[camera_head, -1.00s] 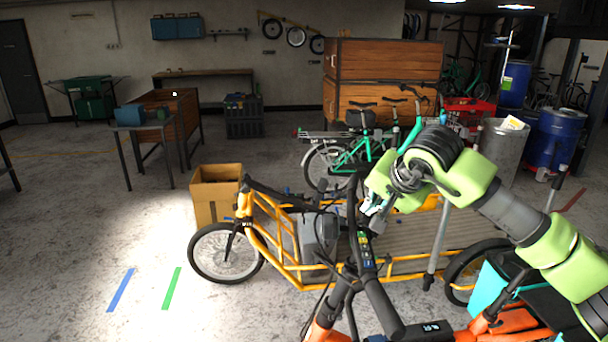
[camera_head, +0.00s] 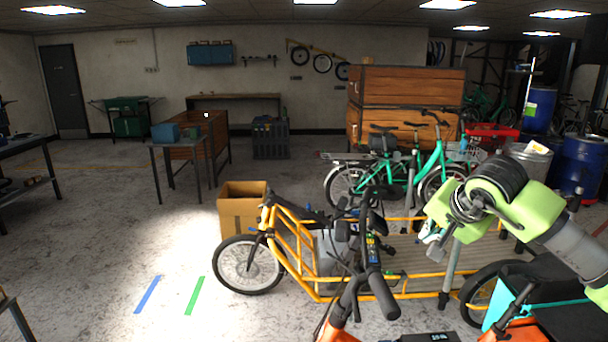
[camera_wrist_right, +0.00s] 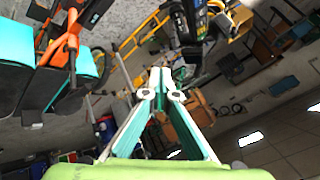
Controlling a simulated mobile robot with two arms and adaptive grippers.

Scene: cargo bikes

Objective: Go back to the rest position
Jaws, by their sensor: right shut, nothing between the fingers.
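My right gripper (camera_head: 430,240) hangs at the right in the head view, at the end of my green-and-grey arm. It appears in front of the yellow cargo bike's grey deck (camera_head: 408,252), with nothing held. In the right wrist view, my right gripper (camera_wrist_right: 160,75) has its two fingertips together and empty. An orange bike (camera_head: 338,334) with black handlebars (camera_head: 382,295) stands close in front of me, left of the gripper in the picture. My left gripper is out of view.
The yellow cargo bike (camera_head: 290,240) stands beyond the handlebars, with a cardboard box (camera_head: 240,210) behind its front wheel. Green bikes (camera_head: 384,182) and wooden crates (camera_head: 405,95) stand farther back. The floor at left, with blue and green tape, is open.

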